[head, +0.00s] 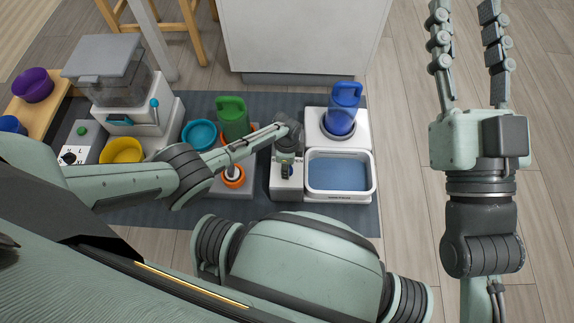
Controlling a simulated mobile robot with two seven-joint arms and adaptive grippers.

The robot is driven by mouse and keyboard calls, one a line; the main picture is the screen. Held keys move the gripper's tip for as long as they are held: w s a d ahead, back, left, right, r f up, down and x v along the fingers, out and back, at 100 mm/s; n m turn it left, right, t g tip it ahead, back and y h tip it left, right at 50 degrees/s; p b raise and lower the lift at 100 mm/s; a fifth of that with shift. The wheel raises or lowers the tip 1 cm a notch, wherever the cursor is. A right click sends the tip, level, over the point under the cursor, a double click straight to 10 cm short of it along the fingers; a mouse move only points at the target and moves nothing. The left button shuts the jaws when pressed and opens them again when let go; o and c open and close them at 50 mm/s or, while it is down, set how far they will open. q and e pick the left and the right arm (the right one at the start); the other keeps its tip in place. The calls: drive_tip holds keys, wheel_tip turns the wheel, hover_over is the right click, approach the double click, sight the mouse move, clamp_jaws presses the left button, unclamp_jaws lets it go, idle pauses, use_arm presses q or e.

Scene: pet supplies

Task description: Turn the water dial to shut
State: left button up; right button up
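A water fountain with a blue bottle (342,108) on a white base stands right of centre. Its white-rimmed tray (370,178) holds blue water. A light grey box (286,193) stands at the tray's left. My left gripper (286,172) points down over this box, and a bit of blue shows at its fingertips. The water dial is mostly hidden there, so its setting and any contact are unclear. Whether the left fingers are shut is also unclear. My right gripper (466,12) is open and empty over the floor at the upper right.
A green bottle (232,117), an orange ring (233,175), teal bowl (199,134) and yellow bowl (121,151) lie left of my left gripper. A feeder (125,95) and a box with a black knob (84,143) stand farther left. The right floor is clear.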

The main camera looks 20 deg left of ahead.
use_arm(q)
drive_tip(key=shift+n, duration=0.8)
use_arm(e)
drive_tip(key=shift+w+a+f+g, duration=0.15)
drive_tip(key=shift+f+g, duration=0.15)
drive_tip(key=shift+f, duration=0.25)
use_arm(q)
drive_tip(key=o, duration=1.2)
drive_tip(key=shift+c, duration=0.2)
use_arm(e)
drive_tip(key=shift+r, duration=0.1)
use_arm(q)
drive_tip(key=shift+r, duration=0.15)
wheel_tip(320, 180, up, 12)
drive_tip(key=shift+s+f, duration=0.1)
drive_tip(key=shift+f, duration=0.1)
